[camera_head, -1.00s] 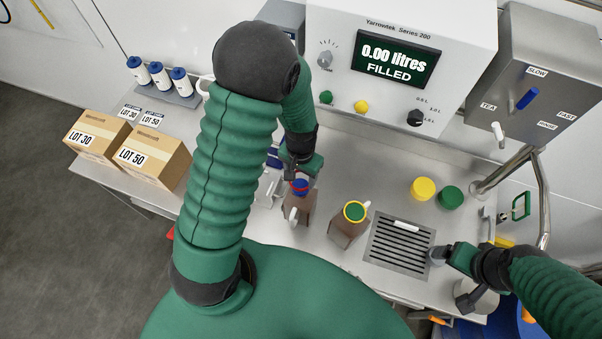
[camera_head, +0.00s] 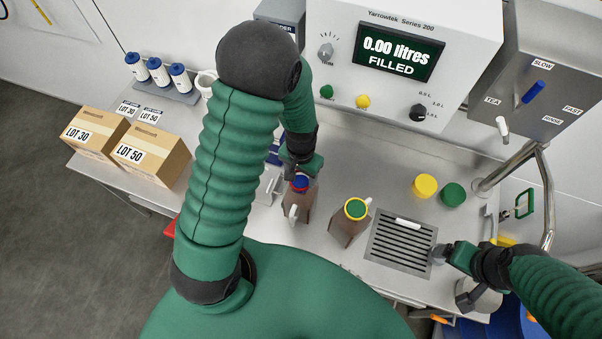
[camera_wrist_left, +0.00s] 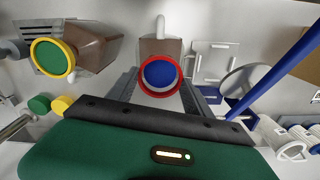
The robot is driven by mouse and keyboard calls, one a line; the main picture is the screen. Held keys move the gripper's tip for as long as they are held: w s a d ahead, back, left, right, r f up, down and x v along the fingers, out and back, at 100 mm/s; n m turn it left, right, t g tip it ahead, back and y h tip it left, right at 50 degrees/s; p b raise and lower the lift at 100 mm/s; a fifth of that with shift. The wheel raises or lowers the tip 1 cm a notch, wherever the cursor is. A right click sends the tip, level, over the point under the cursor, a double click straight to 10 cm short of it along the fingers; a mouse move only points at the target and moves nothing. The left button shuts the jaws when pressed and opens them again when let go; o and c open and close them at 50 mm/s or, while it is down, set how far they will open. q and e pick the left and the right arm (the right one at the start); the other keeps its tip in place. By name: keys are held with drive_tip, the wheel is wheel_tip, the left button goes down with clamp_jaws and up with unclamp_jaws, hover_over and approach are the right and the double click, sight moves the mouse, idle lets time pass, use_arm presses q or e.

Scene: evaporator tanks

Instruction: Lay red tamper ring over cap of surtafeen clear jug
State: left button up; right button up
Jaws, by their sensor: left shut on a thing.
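A brown jug (camera_head: 296,207) with a blue cap (camera_wrist_left: 160,74) and a white handle stands on the steel counter. The red tamper ring (camera_wrist_left: 174,88) shows around the blue cap in the left wrist view, with a pale crescent between them on the near side. My left gripper (camera_wrist_left: 160,92) is shut on the red ring at the jug's top. I cannot tell whether the ring rests on the jug or hangs just above it. My right gripper (camera_head: 440,253) is beside the drain grate; its jaw state is unclear.
A second brown jug (camera_head: 344,229) with a green cap and yellow ring stands to the right. Yellow (camera_head: 424,186) and green (camera_head: 452,194) round caps lie farther right. The drain grate (camera_head: 402,257) is near the right gripper. Boxes (camera_head: 152,155) stand at left.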

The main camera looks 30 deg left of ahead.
use_arm(q)
drive_tip(key=shift+f+b, duration=0.45)
drive_tip(key=shift+f, duration=0.25)
drive_tip(key=o, duration=1.4)
drive_tip(key=shift+c, duration=0.2)
wheel_tip(320, 180, up, 7)
drive_tip(key=p, duration=0.6)
